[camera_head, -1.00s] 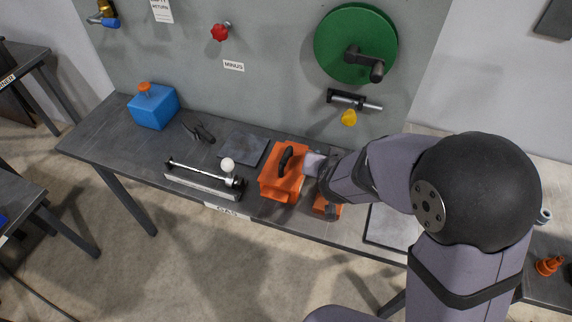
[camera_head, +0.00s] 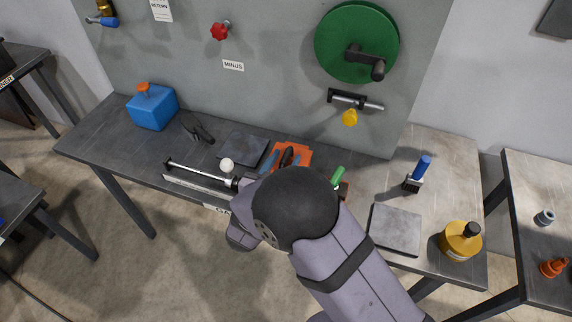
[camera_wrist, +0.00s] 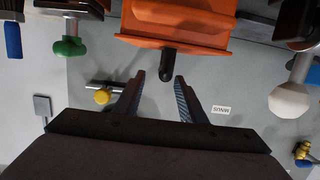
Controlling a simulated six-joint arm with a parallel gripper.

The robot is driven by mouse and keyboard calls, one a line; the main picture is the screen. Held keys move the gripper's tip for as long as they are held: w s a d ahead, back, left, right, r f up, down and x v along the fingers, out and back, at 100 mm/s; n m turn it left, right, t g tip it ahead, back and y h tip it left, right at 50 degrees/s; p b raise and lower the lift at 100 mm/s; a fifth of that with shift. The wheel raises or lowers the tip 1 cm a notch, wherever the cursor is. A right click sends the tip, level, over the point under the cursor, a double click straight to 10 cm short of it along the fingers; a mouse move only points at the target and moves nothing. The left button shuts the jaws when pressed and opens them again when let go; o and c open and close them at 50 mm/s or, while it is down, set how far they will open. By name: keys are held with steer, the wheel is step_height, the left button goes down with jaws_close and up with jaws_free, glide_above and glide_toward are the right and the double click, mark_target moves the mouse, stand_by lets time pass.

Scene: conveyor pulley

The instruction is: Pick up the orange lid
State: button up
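The orange lid (camera_head: 303,151) with its black handle (camera_head: 287,157) is at the middle of the bench, on an orange box, and my arm hides much of it in the head view. In the wrist view the orange body (camera_wrist: 178,28) fills the top middle and the black handle (camera_wrist: 168,65) points down from it. My gripper (camera_wrist: 157,74) is open and empty. Its two fingers are spread to either side of the handle's end in that view. I cannot tell whether they touch it.
Further right are a blue-handled brush (camera_head: 419,174), a grey plate (camera_head: 396,230) and a yellow bottle (camera_head: 460,240). A blue can (camera_head: 153,108) stands far left.

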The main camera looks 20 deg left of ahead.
mark_target(291, 147)
steer(key=shift+w+a+f+p, duration=0.1)
steer(key=shift+w+f+p, duration=0.3)
steer(key=shift+w, duration=0.7)
steer(key=shift+w+a+f+p, duration=0.1)
steer(key=shift+w+f+p, duration=0.3)
steer(key=shift+w, duration=0.75)
steer(key=shift+w+a+f+p, duration=0.1)
steer(key=shift+w+f+p, duration=0.25)
steer(key=shift+w, duration=0.75)
steer(key=shift+r, duration=0.1)
jaws_close()
